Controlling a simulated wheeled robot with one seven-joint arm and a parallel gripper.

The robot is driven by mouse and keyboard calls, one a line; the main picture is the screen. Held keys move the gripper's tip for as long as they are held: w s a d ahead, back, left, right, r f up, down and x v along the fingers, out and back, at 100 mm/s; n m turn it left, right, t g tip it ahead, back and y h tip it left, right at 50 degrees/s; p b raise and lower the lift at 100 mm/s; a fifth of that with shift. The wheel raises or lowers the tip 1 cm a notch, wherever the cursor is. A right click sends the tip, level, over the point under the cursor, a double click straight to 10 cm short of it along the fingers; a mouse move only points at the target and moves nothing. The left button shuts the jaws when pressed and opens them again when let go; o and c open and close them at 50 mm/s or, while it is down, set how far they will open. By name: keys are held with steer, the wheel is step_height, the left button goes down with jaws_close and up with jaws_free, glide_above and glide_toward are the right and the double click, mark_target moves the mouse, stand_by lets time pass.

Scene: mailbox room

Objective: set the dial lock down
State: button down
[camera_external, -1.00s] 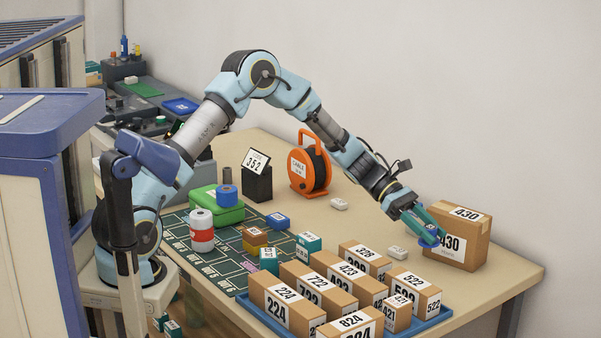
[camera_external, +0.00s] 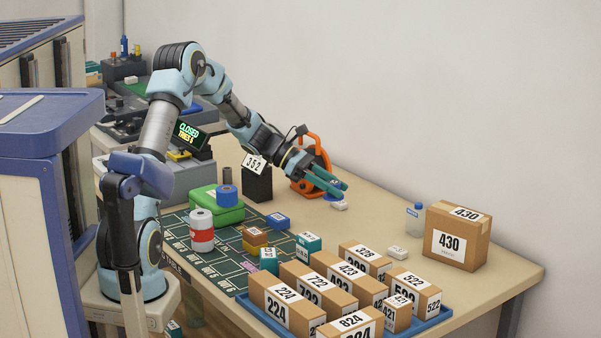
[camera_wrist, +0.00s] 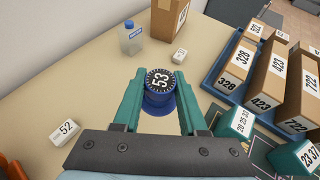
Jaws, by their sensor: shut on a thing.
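The dial lock (camera_wrist: 161,101) has a blue body and a black dial top marked 53. It sits between the teal fingers of my gripper (camera_wrist: 158,92), which is shut on it, in the wrist view. In the external view my gripper (camera_external: 331,184) is over the back middle of the table, in front of the orange cable reel (camera_external: 300,184). The lock is mostly hidden by the fingers there. The gap between the lock and the table (camera_external: 365,212) is hard to judge.
Small white blocks (camera_external: 339,205) (camera_external: 397,252) lie on the table. A clear bottle (camera_external: 414,220) stands by box 430 (camera_external: 457,238). A blue tray (camera_external: 433,319) of numbered cartons fills the front right.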

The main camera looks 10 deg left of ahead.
steer(key=p, duration=0.1)
glide_above(327, 233)
step_height(327, 233, down, 5)
steer(key=shift+f, duration=0.15)
steer(key=shift+s+f+p, duration=0.1)
steer(key=shift+f+p, duration=0.3)
steer(key=shift+f, duration=2)
steer(key=shift+c, duration=2.2)
jaws_free()
steer(key=shift+f, duration=0.1)
steer(key=shift+r, duration=0.25)
steer(key=b+v, duration=0.2)
steer(key=v, duration=1)
steer(key=shift+f, duration=0.1)
